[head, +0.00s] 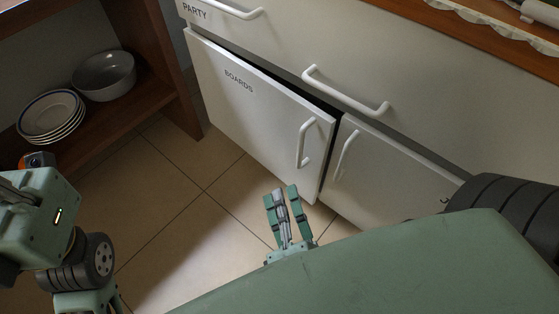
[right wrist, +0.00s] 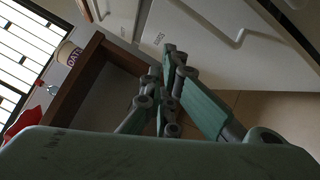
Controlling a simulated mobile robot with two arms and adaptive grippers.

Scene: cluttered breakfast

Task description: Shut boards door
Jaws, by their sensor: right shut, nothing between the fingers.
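The white door labelled BOARDS (head: 240,105) stands a little ajar in the head view. A dark gap shows along its top and right edges. Its white bar handle (head: 301,143) is near the right edge. My right gripper (head: 281,191) is shut and empty, in front of the door's lower right part and below the handle. The gripper also shows in the right wrist view (right wrist: 172,62), with a white panel and a handle beyond it. Whether it touches the door cannot be told. My left arm shows at the left; its fingers are out of view.
A white drawer front (head: 270,50) with a handle is above the door, and another white door (head: 385,170) is to its right. An open wooden shelf (head: 140,100) at left holds a grey bowl (head: 103,76) and stacked plates (head: 50,117). The tiled floor (head: 180,190) is clear.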

